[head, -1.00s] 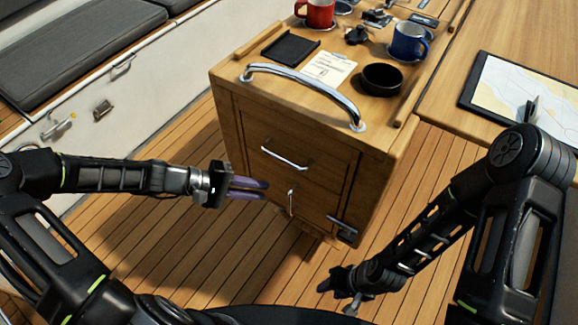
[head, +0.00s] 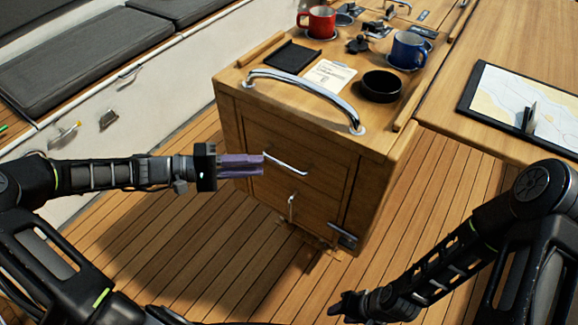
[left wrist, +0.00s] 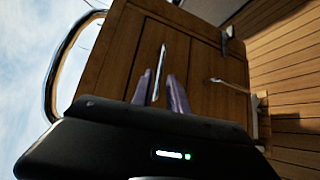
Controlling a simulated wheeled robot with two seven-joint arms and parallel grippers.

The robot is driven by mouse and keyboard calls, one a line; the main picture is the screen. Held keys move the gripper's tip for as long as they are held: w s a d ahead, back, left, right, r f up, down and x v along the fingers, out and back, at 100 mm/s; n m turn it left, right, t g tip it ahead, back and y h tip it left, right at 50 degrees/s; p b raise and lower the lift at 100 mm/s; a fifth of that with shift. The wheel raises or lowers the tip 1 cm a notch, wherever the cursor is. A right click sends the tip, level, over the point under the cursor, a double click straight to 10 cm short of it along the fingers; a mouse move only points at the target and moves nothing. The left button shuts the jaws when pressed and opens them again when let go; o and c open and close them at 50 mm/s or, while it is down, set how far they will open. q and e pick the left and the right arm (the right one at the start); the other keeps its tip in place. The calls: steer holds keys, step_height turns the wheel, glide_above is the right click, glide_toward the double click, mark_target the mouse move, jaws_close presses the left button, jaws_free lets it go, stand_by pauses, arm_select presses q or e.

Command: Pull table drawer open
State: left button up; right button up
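The table is a wooden cabinet with a drawer front (head: 312,170) that sits flush and closed. A slim metal bar handle (head: 290,166) runs across it. My left gripper (head: 262,165) has its purple fingers at the handle's left end in the head view. In the left wrist view the two fingers (left wrist: 160,90) are apart, and the handle (left wrist: 162,62) shows in the gap between them. Whether either finger touches it I cannot tell. My right gripper (head: 338,306) is low over the deck, away from the cabinet, and too small and dark to read.
A chrome grab rail (head: 310,92) curves along the tabletop's front edge. A latch (head: 342,236) and a small hanging pull (head: 291,207) are lower on the cabinet. A red mug (head: 318,22), blue mug (head: 408,50) and black bowl (head: 381,84) stand on top. The deck before the cabinet is clear.

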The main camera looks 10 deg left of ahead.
mark_target(283, 163)
arm_select(q)
steer(key=shift+a+f, duration=0.1)
steer(key=x, duration=0.8)
steer(key=shift+c, duration=0.6)
jaws_close()
stand_by(0.9)
